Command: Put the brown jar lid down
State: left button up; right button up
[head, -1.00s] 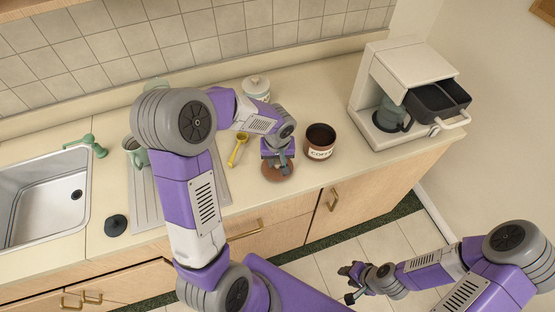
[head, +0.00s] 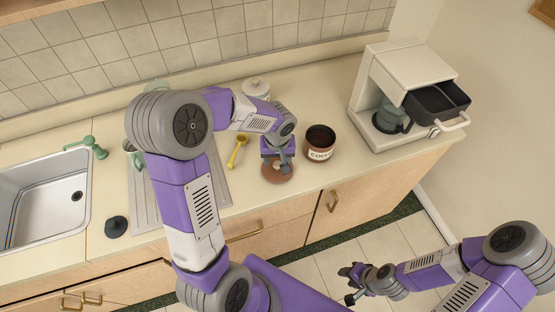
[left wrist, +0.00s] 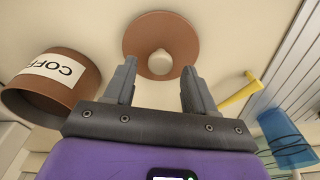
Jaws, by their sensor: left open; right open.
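The brown jar lid (head: 278,178), a round disc with a pale knob, lies flat on the counter in front of the brown coffee jar (head: 320,143). My left gripper (head: 281,164) is directly above the lid, pointing down. In the left wrist view the open fingers (left wrist: 157,78) are apart, with the lid (left wrist: 160,30) beyond them and its knob clear of both. The open jar (left wrist: 50,85) also shows there, at the left. My right gripper (head: 352,284) is open and empty, away from the counter over the floor.
A yellow scoop (head: 237,151) lies left of the lid, and a white lidded canister (head: 256,88) stands behind. A coffee machine (head: 400,95) with an open drawer is at the right. The sink (head: 45,200), a drainboard and a dark stopper (head: 115,226) are at the left.

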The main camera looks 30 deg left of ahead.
aim_at(278, 173)
pick_arm(q)
notch_tip(278, 173, up, 11)
jog(key=s+p, duration=0.1)
jog(key=shift+d+f, duration=0.2)
jog(key=shift+d, duration=0.2)
jog(key=shift+s+f, duration=0.1)
jog(key=shift+s, duration=0.05)
